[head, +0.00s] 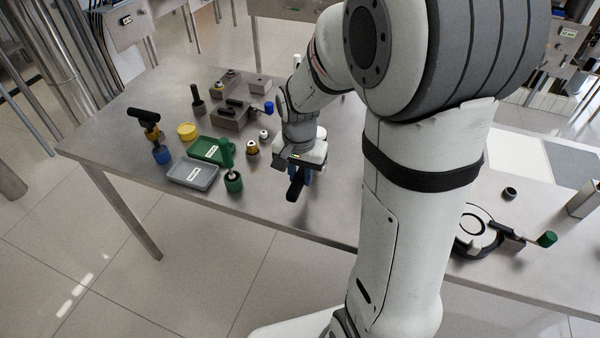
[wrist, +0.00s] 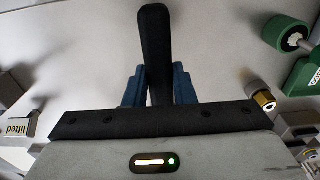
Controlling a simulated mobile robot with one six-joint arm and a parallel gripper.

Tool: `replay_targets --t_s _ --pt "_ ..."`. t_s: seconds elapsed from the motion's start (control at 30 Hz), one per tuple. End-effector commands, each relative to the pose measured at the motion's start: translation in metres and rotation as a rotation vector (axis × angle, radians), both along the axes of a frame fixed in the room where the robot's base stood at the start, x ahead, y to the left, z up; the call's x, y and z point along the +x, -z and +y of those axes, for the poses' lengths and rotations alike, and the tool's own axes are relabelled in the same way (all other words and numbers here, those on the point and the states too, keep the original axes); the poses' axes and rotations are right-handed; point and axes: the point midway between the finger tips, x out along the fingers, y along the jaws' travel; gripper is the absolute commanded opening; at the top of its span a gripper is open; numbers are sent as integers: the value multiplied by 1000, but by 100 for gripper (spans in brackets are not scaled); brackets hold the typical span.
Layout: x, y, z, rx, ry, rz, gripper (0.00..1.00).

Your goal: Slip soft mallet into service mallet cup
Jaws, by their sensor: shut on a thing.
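My gripper (head: 300,172) is above the near edge of the table, in the middle of the head view. Its blue fingers are shut on a black bar-shaped piece, seemingly the soft mallet (head: 295,187). In the wrist view the mallet (wrist: 155,50) stands out past the fingers (wrist: 158,88), and its other end is hidden behind the gripper body. A small dark round cup (head: 510,193), open at the top, stands on the right part of the table, well apart from my gripper. It may be the service mallet cup; I see no readable label on it.
A round black-and-white device (head: 475,232) is at right.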

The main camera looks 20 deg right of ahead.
Motion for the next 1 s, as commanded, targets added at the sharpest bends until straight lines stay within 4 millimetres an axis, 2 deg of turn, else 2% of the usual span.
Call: replay_targets --t_s 1.0 --pt "1 24 1 0 -3 -3 0"
